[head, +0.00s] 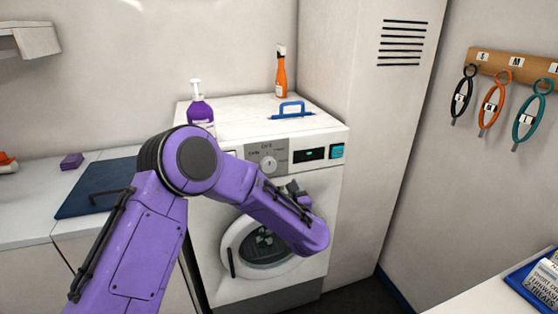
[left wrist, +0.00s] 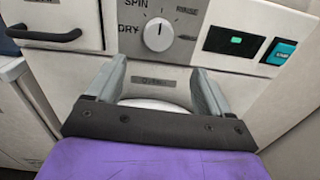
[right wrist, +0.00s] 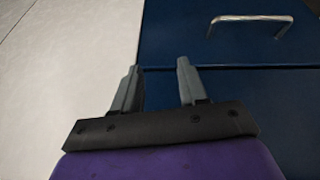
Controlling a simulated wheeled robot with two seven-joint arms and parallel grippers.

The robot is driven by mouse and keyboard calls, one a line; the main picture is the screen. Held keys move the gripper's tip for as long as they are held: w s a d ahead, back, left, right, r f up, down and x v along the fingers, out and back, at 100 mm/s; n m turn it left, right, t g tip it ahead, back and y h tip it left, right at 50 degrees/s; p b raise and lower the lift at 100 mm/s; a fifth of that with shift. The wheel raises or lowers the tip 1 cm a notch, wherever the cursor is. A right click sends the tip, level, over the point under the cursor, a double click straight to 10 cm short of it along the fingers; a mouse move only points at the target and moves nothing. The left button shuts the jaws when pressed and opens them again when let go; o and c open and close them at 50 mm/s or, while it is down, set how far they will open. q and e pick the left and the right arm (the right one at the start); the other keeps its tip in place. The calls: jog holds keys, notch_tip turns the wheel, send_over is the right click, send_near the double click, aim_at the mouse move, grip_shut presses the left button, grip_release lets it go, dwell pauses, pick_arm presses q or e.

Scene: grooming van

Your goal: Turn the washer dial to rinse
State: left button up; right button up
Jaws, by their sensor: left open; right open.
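The white washer (head: 335,180) stands against the back wall. Its round dial (head: 268,162) sits on a grey panel on the upper front. In the head view the left gripper (head: 297,189) is partly hidden by my arm. My right gripper (right wrist: 158,68) is open and empty, outside the head view.
A display (head: 309,154) and a teal button (head: 337,151) sit right of the dial. A blue surface with a metal handle (right wrist: 250,20) is before the right gripper.

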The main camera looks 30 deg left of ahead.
aim_at(270, 167)
pick_arm(q)
jog(key=shift+n, duration=0.3)
jog(key=p+x, duration=0.1)
jog(key=x, duration=0.2)
jog(key=p+x, duration=0.1)
jog(key=x, duration=0.2)
jog(key=p+x, duration=0.1)
jog(key=x, duration=0.2)
jog(key=shift+a+r, duration=0.35)
jog(key=shift+w+a, duration=0.3)
jog(key=shift+f, duration=0.1)
jog(key=c, duration=1)
